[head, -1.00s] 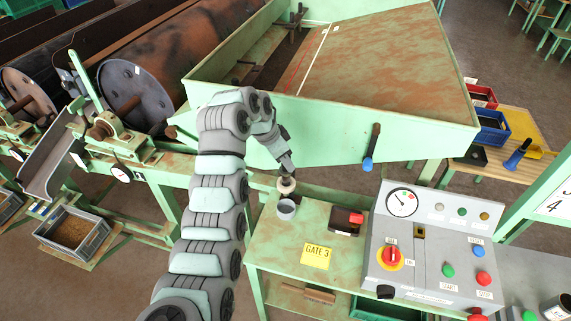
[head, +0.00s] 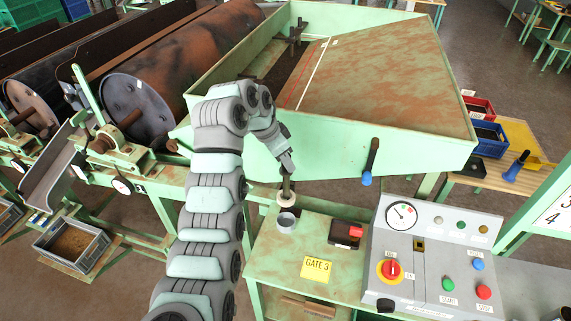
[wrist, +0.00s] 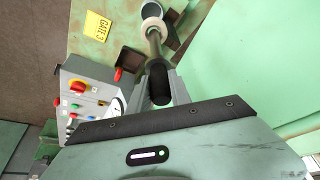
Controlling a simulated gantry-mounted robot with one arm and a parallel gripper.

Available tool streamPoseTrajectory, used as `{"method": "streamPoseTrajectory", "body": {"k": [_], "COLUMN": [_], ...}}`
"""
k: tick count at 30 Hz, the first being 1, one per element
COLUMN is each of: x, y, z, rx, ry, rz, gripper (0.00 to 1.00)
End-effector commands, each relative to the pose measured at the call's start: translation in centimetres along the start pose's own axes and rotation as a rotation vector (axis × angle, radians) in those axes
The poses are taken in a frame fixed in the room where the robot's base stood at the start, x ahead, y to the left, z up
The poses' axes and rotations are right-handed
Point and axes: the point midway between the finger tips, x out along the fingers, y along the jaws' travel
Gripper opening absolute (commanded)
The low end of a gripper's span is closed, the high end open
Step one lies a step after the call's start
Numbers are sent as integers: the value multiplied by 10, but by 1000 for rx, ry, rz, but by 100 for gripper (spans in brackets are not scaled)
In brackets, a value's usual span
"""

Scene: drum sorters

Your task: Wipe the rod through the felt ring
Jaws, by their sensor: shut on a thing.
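My gripper (wrist: 160,88) is shut on the black handle (wrist: 158,80) of the rod. The rod's grey-brown shaft (wrist: 154,45) runs from the handle to the pale felt ring (wrist: 152,25) and appears to pass into it. In the head view, my gripper (head: 287,170) is above the ring (head: 286,199), with a stretch of rod (head: 287,186) showing between them. The rod looks close to upright. A grey cup (head: 286,222) stands on the green bench just below the ring; the rod's lower end is hidden.
Right of the cup is a dark box with a red part (head: 347,233). A yellow GATE 3 sign (head: 317,268) lies on the bench (head: 270,255). A grey control panel (head: 440,255) stands further right. The large green tray (head: 320,150) rises close behind my gripper.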

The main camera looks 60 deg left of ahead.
Motion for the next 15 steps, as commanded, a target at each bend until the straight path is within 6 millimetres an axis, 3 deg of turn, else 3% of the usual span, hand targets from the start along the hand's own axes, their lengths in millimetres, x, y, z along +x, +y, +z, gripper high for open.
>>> {"method": "streamPoseTrajectory", "body": {"k": [15], "x": [-31], "y": [-1], "z": [-13], "rx": [2], "ry": [2], "rz": [-5], "gripper": [0]}}
